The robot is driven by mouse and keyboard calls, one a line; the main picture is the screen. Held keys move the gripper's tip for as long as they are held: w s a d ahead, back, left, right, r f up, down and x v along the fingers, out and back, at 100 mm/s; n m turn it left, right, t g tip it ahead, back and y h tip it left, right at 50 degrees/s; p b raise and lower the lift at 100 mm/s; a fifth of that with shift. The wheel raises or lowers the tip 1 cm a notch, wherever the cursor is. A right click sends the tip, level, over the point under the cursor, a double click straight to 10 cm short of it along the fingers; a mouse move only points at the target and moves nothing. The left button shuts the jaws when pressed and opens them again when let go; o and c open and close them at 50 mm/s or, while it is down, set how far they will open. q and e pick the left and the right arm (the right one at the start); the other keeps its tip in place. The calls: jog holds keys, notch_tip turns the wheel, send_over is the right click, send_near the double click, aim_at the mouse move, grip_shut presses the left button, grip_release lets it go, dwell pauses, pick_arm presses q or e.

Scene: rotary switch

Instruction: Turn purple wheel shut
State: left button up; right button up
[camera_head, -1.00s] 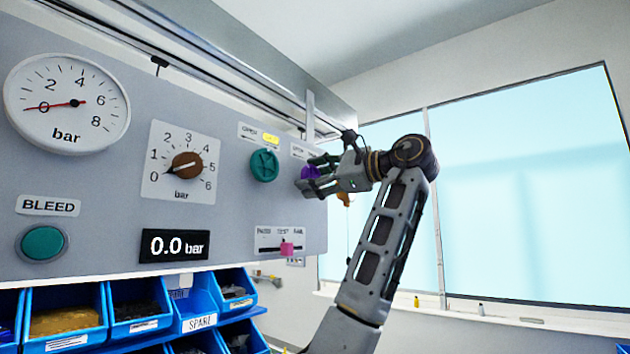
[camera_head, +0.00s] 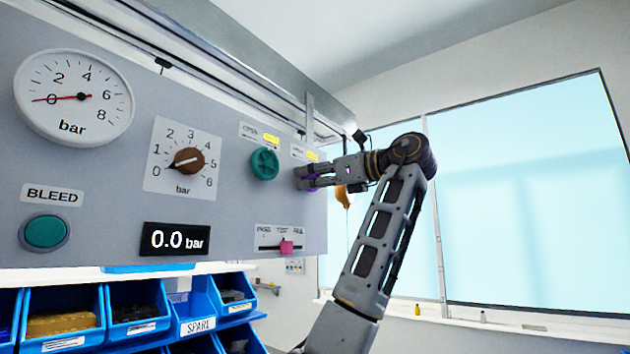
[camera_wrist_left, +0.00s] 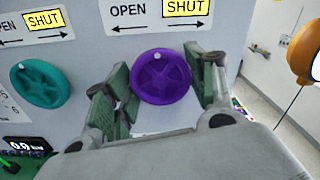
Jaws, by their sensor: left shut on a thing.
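The purple wheel (camera_wrist_left: 161,77) is on the grey panel, under a label reading OPEN and a yellow-highlighted SHUT (camera_wrist_left: 186,7). A small white dot shows near its top edge. My left gripper (camera_wrist_left: 160,90) is shut on the purple wheel, one green-padded finger at each side of its rim in the left wrist view. In the head view my left gripper (camera_head: 303,178) covers most of the wheel, and only a little purple (camera_head: 312,184) shows. My right gripper is in neither view.
A teal wheel (camera_head: 264,164) is left of the purple one. The panel also carries a brown knob (camera_head: 189,161), a gauge (camera_head: 75,98), a 0.0 bar display (camera_head: 175,240), a pink slider (camera_head: 286,247) and a green button (camera_head: 45,232). An orange object (camera_wrist_left: 302,50) hangs at right.

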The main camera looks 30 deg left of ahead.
pick_arm(q)
jog(key=shift+f+m, duration=0.2)
jog(key=shift+m, duration=0.1)
jog(key=o, duration=1)
jog(key=shift+r, duration=0.1)
jog(key=shift+d, duration=0.2)
jog(key=shift+s+d, duration=0.15)
jog(key=shift+d, duration=1.8)
jog(key=shift+s+d, duration=0.15)
jog(key=shift+d, duration=1.8)
jog(key=shift+s+d, duration=0.15)
jog(key=shift+d, duration=1.8)
